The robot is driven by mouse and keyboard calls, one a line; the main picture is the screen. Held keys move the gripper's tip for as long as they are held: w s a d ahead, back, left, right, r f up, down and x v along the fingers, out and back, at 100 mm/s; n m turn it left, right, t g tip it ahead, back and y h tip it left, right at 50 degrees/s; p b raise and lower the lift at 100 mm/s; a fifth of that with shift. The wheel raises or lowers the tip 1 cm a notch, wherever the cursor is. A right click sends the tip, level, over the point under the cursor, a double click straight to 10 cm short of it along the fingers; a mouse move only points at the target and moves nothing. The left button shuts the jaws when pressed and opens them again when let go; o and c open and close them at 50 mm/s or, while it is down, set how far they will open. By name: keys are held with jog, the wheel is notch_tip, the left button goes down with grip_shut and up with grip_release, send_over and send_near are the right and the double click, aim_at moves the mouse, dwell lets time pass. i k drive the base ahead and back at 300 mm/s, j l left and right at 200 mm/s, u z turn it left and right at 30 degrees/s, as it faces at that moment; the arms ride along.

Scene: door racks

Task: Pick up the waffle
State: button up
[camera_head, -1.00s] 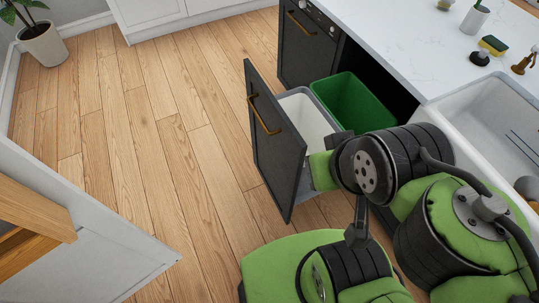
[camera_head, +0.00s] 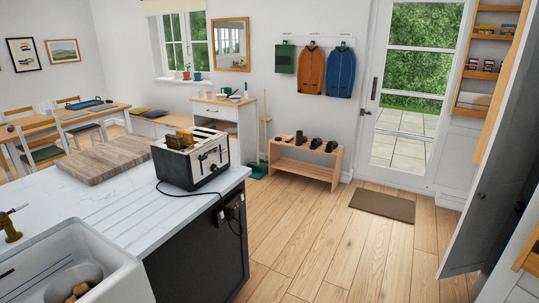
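No thing in view can be told for certain as the waffle. A brown slice-like piece (camera_head: 182,139) sticks up from the near slot of a silver and black toaster (camera_head: 207,163); it is too small to tell whether it is a waffle. The toaster stands at the far corner of the white counter. At the lower left, a round grey dish (camera_head: 65,278) in the white sink (camera_head: 112,262) holds brown pieces (camera_head: 78,291) that I cannot identify. My gripper and arm are not in view.
A wooden board (camera_head: 108,158) lies left of the toaster. The toaster's black cord runs over the counter edge to an outlet (camera_head: 232,208). The wooden floor (camera_head: 310,235) right of the counter is clear, up to a doormat (camera_head: 383,205) and a shoe rack (camera_head: 305,163). A grey door panel (camera_head: 488,200) stands at right.

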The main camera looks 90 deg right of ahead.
aim_at(173, 140)
jog(key=z, duration=2.5)
